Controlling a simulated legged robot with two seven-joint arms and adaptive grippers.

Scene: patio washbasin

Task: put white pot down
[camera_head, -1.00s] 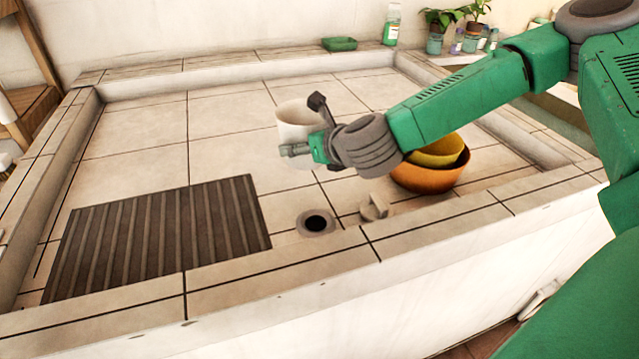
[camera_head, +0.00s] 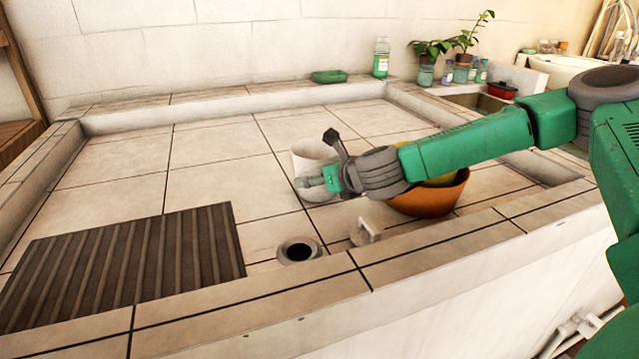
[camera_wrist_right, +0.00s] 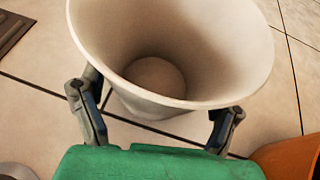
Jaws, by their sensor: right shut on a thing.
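The white pot (camera_head: 312,153) is upright inside the tiled washbasin (camera_head: 215,150). My right gripper (camera_head: 322,162) is shut on it, with one finger on each side. In the right wrist view the pot's wide rim and empty inside (camera_wrist_right: 165,45) face the camera, and the right gripper's fingers (camera_wrist_right: 155,115) flank its near wall. The gripper hides part of the pot in the head view. I cannot tell whether the pot's base touches the tiles. My left gripper is not in view.
An orange bowl (camera_head: 430,200) sits right of the pot, partly behind my arm. A drain hole (camera_head: 299,251) and a small pale block (camera_head: 367,232) lie nearer the front rim. A dark ribbed mat (camera_head: 125,265) lies front left. The tiles left of the pot are clear.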

